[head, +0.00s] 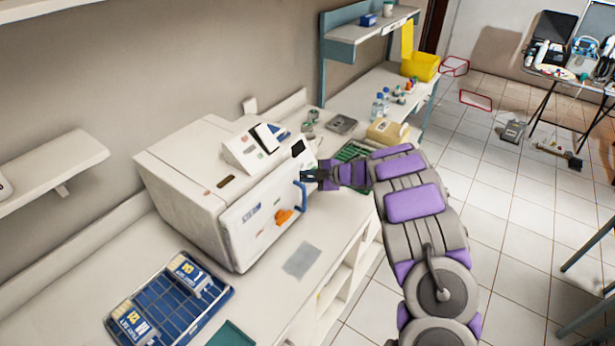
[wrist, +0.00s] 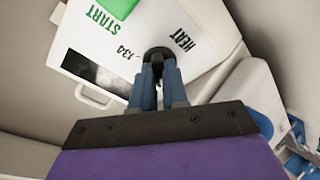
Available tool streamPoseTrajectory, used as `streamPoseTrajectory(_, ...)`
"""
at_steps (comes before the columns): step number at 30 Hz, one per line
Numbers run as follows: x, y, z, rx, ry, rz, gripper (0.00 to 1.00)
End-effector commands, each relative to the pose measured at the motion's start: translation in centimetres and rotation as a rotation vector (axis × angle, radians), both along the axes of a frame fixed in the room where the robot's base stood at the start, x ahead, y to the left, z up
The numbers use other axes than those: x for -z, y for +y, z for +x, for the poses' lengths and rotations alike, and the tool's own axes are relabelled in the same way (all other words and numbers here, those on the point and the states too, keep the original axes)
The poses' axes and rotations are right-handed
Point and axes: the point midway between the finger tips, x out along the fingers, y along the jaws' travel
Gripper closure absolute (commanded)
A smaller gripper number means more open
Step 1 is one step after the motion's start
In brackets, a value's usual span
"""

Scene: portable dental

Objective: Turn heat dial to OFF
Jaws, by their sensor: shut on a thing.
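The heat dial (wrist: 157,54) is a dark round knob on a white panel, seen in the wrist view. "HEAT" is printed to its right, and a small marking, hard to read, lies to its left. My gripper (wrist: 158,80) is shut on the dial, its two blue-grey fingers on either side. The fingers partly cover the dial, and I cannot tell its pointer setting. In the head view my gripper (head: 313,175) is at the right front edge of the white box-shaped machine (head: 185,190). The dial is hidden there.
A green START button (wrist: 119,6) is near the dial. A blue handle (head: 301,197) is on the machine front, just below my gripper. A blue rack (head: 205,309) with boxes and a green tray (head: 353,151) sit on the counter.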

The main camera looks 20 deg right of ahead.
Motion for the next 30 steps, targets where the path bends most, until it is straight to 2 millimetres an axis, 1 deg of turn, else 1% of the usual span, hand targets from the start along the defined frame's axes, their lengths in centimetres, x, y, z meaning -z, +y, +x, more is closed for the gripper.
streamPoseTrajectory(9, -0.12, -0.11, 0.07, -0.044, -0.047, -0.068, 1.00)
streamPoseTrajectory(23, -0.06, -0.11, 0.03, -0.050, -0.050, -0.076, 1.00)
streamPoseTrajectory(24, -0.06, -0.10, 0.04, -0.051, -0.051, -0.076, 0.83)
streamPoseTrajectory(30, -0.01, -0.06, 0.04, -0.052, -0.050, -0.075, 0.64)
